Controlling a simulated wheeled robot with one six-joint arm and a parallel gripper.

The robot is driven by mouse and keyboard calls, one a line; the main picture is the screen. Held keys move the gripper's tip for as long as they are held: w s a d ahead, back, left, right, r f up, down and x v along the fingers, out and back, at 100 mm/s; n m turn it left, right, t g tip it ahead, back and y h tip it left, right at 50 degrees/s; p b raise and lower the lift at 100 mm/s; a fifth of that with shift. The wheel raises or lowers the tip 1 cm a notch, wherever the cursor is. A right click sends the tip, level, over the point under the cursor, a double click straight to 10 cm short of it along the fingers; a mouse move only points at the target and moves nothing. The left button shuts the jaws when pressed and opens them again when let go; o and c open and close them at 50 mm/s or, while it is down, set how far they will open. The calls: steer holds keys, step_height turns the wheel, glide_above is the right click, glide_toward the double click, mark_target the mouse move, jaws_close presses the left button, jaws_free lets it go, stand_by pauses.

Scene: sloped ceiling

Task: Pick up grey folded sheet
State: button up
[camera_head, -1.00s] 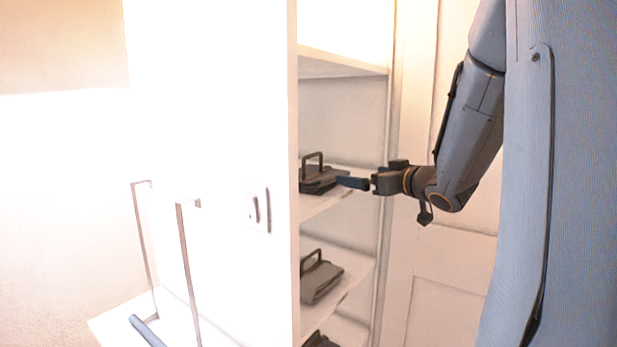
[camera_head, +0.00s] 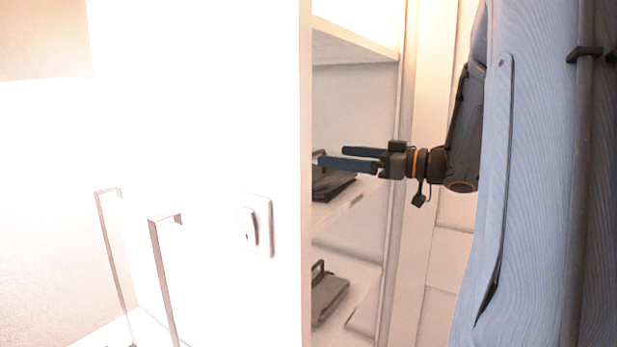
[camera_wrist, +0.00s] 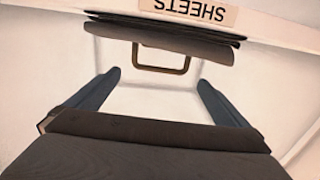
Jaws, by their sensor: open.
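A dark grey folded sheet (camera_head: 334,182) lies on the upper visible shelf, partly hidden by the wall edge and my gripper. In the wrist view a grey folded sheet (camera_wrist: 165,33) shows near the top, with a handle-like loop beside it. My gripper (camera_head: 332,158) is open, its two blue fingers reaching into the shelf unit at about the height of this sheet. In the wrist view the fingers of my gripper (camera_wrist: 160,90) stand wide apart with nothing seen between their tips.
A second grey folded sheet (camera_head: 329,298) lies on the shelf below. A label reading SHEETS (camera_wrist: 188,11) is on the shelf edge. A white wall with a switch (camera_head: 256,226) stands left of the shelves. A white door frame (camera_head: 428,200) is on the right.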

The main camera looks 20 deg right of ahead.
mark_target(318, 153)
steer(key=p+x, duration=0.2)
steer(key=x, duration=0.5)
steer(key=shift+w+a, duration=0.2)
steer(key=shift+w, duration=0.05)
steer(key=c, duration=1.3)
steer(key=shift+c, duration=1.3)
steer(key=shift+r, duration=0.1)
